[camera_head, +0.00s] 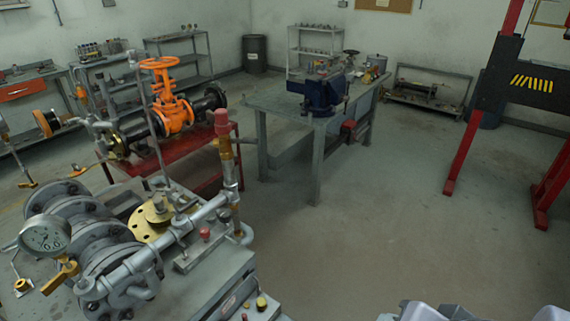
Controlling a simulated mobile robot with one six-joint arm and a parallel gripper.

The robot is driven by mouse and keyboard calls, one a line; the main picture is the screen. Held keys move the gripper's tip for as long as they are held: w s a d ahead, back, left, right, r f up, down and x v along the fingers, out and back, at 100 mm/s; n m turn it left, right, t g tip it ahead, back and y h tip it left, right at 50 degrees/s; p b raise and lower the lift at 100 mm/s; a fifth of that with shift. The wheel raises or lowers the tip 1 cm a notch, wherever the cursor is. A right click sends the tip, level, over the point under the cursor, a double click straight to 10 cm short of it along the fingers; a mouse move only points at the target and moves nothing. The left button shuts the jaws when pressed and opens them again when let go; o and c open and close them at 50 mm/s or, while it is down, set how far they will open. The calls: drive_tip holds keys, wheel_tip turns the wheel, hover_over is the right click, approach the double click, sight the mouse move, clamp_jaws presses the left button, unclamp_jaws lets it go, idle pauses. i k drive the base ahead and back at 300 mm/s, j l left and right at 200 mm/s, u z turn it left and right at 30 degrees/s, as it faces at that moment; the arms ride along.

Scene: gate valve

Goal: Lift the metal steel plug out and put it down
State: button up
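I cannot make out the metal steel plug for certain. A gold-coloured round flange (150,226) lies on the near left bench, with a small upright fitting (158,205) at its centre. Beside it stands a small red-topped piece (205,234) on a grey block. A small brass-topped piece (262,303) is at the bench's lower front edge. Pale grey parts, probably mine, show at the bottom right edge. My gripper's fingers do not show.
The near bench (205,285) carries grey flanged valves (112,268), a pressure gauge (45,235) and a pipe (180,232). An orange gate valve (172,112) sits on a red stand behind. A workbench with a blue vise (318,95) stands farther back. The floor (390,220) at centre right is clear.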

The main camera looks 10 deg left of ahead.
sight(159, 202)
drive_tip(key=i+l, duration=0.2)
drive_tip(key=i, duration=0.25)
drive_tip(key=i+l, duration=0.15)
drive_tip(key=i, duration=0.35)
drive_tip(key=i+l, duration=0.2)
drive_tip(key=i, duration=0.25)
drive_tip(key=i+l+u, duration=0.1)
drive_tip(key=i, duration=0.4)
drive_tip(key=i+j+u, duration=0.2)
drive_tip(key=u, duration=0.25)
drive_tip(key=i+j+u, duration=0.25)
drive_tip(key=u, duration=0.2)
drive_tip(key=i+j+u, duration=0.1)
drive_tip(key=i+u, duration=0.15)
drive_tip(key=u, duration=0.2)
drive_tip(key=i+u, duration=0.25)
drive_tip(key=u, duration=0.2)
drive_tip(key=i+l+u, duration=0.1)
drive_tip(key=i+u, duration=0.15)
drive_tip(key=u, duration=0.2)
drive_tip(key=i+l+u, duration=0.15)
drive_tip(key=u, duration=0.3)
drive_tip(key=i+l+u, duration=0.3)
drive_tip(key=u, duration=0.2)
drive_tip(key=i+l+u, duration=0.15)
drive_tip(key=l+u, duration=0.15)
drive_tip(key=u, duration=0.15)
drive_tip(key=i+l+u, duration=0.15)
drive_tip(key=i+u, duration=0.25)
